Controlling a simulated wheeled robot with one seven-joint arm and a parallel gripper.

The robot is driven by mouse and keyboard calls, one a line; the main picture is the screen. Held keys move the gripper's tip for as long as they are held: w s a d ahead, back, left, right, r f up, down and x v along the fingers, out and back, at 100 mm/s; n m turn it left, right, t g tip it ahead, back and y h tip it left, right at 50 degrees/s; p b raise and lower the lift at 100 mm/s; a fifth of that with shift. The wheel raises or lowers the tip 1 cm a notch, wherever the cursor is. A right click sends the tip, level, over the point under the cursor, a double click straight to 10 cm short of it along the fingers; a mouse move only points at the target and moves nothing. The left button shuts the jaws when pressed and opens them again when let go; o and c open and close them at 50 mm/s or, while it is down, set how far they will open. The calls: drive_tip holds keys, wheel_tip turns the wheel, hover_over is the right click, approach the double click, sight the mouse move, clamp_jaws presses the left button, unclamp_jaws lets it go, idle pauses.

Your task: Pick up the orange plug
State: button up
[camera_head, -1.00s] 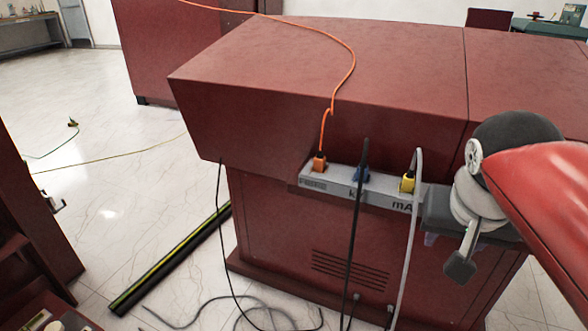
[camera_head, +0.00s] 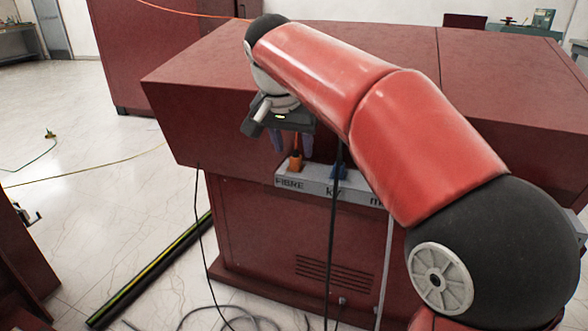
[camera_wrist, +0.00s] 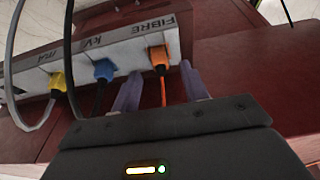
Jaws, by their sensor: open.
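The orange plug (camera_head: 295,161) stands in the socket marked FIBRE at the left end of the grey panel (camera_head: 310,187). In the wrist view the orange plug (camera_wrist: 158,55) sits in its socket, and its orange cable runs toward me between my two fingers. My gripper (camera_head: 285,150) is just above the plug in the head view, partly hidden by my wrist. In the wrist view my gripper (camera_wrist: 160,85) is open, with one purple-grey finger on each side of the cable. I cannot tell whether a finger touches the plug.
A blue plug (camera_wrist: 104,70) and a yellow plug (camera_wrist: 57,80) sit in the neighbouring sockets, with cables hanging from them. The red cabinet (camera_head: 230,80) overhangs the panel. The floor (camera_head: 90,170) on the left is mostly clear.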

sight(295, 156)
drive_tip(key=x, duration=0.3)
drive_tip(key=shift+w+f, duration=0.1)
drive_tip(key=shift+f, duration=0.05)
drive_tip(key=shift+c, duration=0.3)
clamp_jaws()
